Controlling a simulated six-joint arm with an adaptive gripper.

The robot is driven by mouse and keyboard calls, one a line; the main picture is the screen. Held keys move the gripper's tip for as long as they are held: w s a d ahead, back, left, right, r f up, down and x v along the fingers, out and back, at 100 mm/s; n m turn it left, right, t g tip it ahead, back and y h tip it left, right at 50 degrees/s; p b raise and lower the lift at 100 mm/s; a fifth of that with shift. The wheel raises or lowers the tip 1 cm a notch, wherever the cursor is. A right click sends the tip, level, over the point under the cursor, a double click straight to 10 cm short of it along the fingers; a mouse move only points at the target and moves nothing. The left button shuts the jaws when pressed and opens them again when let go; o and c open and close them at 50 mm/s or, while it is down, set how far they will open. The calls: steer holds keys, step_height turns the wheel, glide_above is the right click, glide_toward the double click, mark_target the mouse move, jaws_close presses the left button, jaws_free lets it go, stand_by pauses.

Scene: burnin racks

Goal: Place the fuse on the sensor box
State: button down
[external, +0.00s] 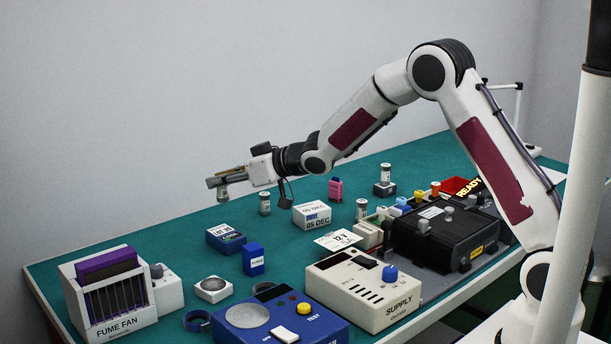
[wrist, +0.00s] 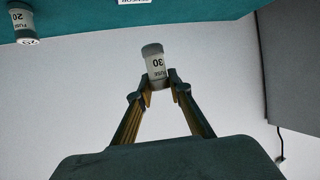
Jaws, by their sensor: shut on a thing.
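My gripper (external: 218,182) is shut on a small pale grey fuse with a darker cap. The fuse (external: 223,194) hangs below the fingertips, roughly upright, above the far left of the table and clear of it. In the wrist view the fuse (wrist: 155,66), marked FUSE 30, sits between my fingertips (wrist: 160,84). A white label apparently reading SENSOR (wrist: 134,2) is cut off at the top of the wrist view. The rest of the sensor box is out of that view, and I cannot tell which box it is in the external view.
Another fuse (external: 264,203) stands on the green table (external: 170,227); a fuse marked 20 (wrist: 22,22) shows in the wrist view. A blue box (external: 226,239), a white date box (external: 312,216), a fume fan (external: 108,290) and a supply unit (external: 372,287) stand around.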

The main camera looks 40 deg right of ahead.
mark_target(227, 195)
steer(key=shift+f, duration=2.15)
steer(key=shift+f, duration=0.1)
steer(key=shift+f, duration=1.75)
steer(key=shift+f, duration=0.2)
steer(key=c, duration=1.8)
jaws_free()
steer(key=shift+c, duration=0.2)
steer(key=shift+r, duration=0.1)
steer(key=shift+r, duration=0.1)
steer(key=v, duration=1.2)
